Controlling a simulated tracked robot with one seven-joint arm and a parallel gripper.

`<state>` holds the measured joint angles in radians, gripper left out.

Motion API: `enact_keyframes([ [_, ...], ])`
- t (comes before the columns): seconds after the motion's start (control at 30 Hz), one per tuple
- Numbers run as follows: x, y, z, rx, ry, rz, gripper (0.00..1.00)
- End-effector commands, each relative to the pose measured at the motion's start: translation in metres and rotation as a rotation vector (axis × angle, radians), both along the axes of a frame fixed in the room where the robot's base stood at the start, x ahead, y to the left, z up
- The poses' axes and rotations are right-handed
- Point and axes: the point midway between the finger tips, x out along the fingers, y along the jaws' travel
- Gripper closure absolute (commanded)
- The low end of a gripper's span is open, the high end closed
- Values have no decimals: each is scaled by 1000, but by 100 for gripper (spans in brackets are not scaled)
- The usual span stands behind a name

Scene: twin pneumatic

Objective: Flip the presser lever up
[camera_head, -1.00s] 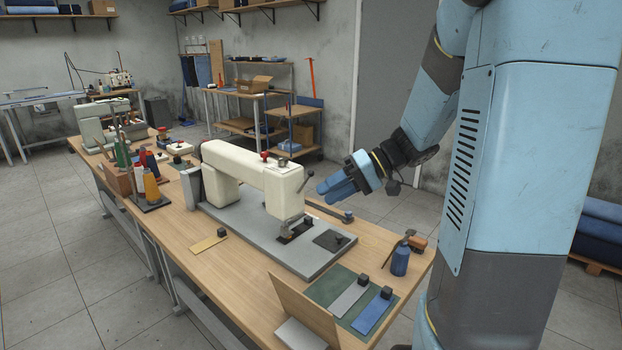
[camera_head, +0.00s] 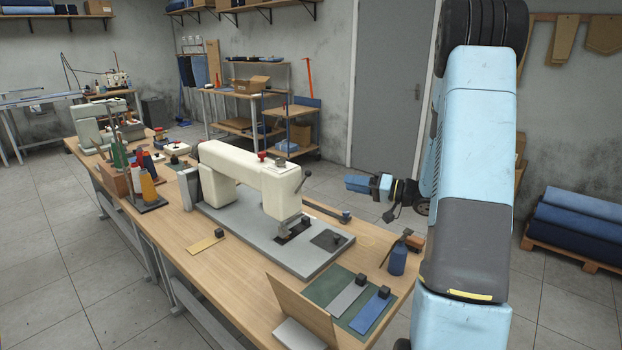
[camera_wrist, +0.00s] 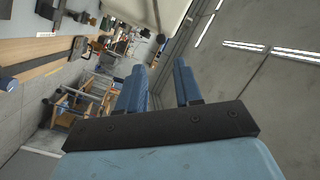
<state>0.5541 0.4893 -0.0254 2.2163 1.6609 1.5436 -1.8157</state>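The cream sewing machine (camera_head: 245,172) stands on its grey bed plate on the wooden table. The presser lever (camera_head: 303,180), a thin dark rod with a knob, sticks up and to the right from the machine's head. My gripper (camera_head: 352,184) is in the air to the right of the lever, clearly apart from it, with its blue fingers pointing left. In the wrist view the two fingers (camera_wrist: 160,76) stand apart with an empty gap between them. The cream machine's body (camera_wrist: 155,12) shows at the top of that view.
The table's right end holds a blue bottle (camera_head: 398,260), a green mat (camera_head: 330,290) with fabric pieces, and an upright wooden board (camera_head: 300,312). Thread spools (camera_head: 148,188) stand left of the machine. The air between lever and gripper looks clear.

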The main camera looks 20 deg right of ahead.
Motion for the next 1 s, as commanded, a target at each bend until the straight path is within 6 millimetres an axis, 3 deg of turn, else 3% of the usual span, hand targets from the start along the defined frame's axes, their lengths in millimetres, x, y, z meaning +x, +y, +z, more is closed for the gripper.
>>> enact_keyframes([
  [0.6, 63, 83, 0, 0, 1, 6, 66],
  [1.0, 77, 101, 0, -1, 2, 4, 66],
])
